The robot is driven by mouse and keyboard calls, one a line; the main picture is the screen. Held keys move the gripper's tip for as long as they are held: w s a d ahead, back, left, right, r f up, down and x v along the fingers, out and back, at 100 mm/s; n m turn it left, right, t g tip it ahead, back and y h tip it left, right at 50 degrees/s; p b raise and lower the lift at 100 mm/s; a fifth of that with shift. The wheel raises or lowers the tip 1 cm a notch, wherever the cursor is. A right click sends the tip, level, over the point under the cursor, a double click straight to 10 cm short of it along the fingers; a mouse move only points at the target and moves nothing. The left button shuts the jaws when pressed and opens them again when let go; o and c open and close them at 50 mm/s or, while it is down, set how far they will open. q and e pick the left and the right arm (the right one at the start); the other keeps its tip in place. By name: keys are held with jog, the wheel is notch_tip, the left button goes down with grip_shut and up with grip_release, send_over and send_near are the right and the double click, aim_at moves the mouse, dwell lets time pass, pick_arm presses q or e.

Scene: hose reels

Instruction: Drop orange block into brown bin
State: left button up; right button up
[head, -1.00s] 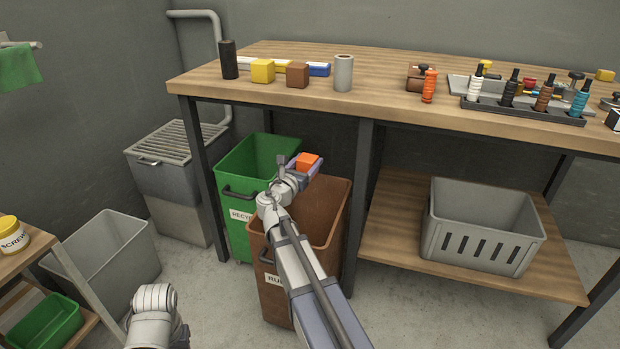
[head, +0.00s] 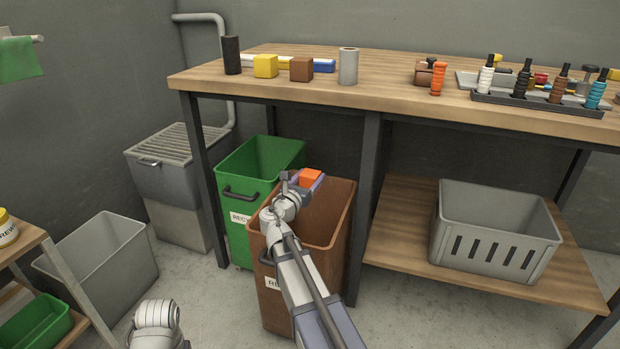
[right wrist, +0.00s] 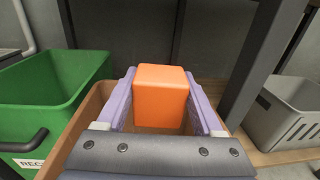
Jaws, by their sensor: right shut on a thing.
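The orange block (head: 311,177) is held in my right gripper (head: 306,181), above the brown bin (head: 340,215). In the right wrist view the orange block (right wrist: 161,96) sits between the two purple fingers of the right gripper (right wrist: 161,100), and the brown bin's rim (right wrist: 98,98) shows below and around them. The block hides part of the bin's far side, and my right arm covers part of its front. Part of my left arm shows at the bottom left of the head view, but its gripper is not visible.
A green bin (head: 235,175) stands directly left of the brown bin. The workbench (head: 390,97) rises behind, with a leg (head: 368,200) close to the brown bin's right side. A grey crate (head: 490,245) sits on the lower shelf. A grey tub (head: 105,262) stands at left.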

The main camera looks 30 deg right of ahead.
aim_at(306, 184)
jog(key=shift+f, duration=0.5)
pick_arm(q)
jog(key=shift+f, duration=0.4)
pick_arm(e)
jog(key=shift+r, duration=0.1)
jog(key=o, duration=1.5)
jog(key=shift+s+a, duration=0.1)
jog(key=v, duration=0.7)
jog(key=shift+s+a, duration=0.15)
jog(key=shift+a, duration=0.1)
